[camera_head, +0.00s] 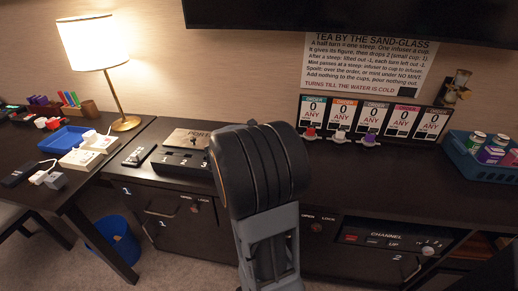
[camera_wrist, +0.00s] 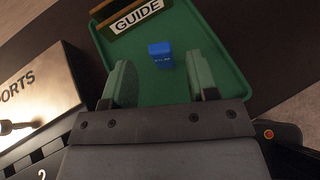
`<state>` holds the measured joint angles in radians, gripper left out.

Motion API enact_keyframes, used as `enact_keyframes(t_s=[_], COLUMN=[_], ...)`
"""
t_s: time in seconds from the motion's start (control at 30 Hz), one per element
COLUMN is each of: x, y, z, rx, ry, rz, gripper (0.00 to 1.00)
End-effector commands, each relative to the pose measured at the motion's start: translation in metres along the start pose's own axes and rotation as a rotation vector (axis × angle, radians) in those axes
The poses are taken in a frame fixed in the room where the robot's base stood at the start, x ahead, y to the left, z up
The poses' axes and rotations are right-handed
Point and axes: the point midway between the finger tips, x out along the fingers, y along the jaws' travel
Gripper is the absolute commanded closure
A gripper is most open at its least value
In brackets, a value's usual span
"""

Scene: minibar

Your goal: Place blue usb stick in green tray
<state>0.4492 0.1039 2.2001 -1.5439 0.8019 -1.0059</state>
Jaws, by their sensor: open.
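The green tray (camera_wrist: 226,52) fills the upper middle of the wrist view. The blue usb stick (camera_wrist: 160,55) is a small blue block with faint lettering and appears to rest on the tray floor. My gripper (camera_wrist: 160,62) is open over the tray, with one finger on each side of the stick. Gaps show between the stick and both fingers, so nothing is held. In the head view my arm hides the gripper, the tray and the stick.
A GUIDE sign (camera_wrist: 137,14) stands at the tray's far side. The PORTS box (camera_wrist: 38,87) is left of the tray. In the head view, a lamp (camera_head: 93,45) and blue tray (camera_head: 65,139) are at left, a blue basket (camera_head: 480,170) at right.

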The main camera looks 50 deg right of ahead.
Motion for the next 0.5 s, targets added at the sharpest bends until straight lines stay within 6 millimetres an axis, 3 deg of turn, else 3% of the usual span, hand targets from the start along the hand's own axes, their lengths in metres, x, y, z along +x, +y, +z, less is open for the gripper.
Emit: enact_keyframes(t_s=[0.2, 0.5], x=[-0.036, -0.056], y=[0.001, 0.000], z=[0.002, -0.001], rx=[0.000, 0.011], ry=[-0.001, 0.005], rz=[0.003, 0.000], gripper=[0.47, 0.47])
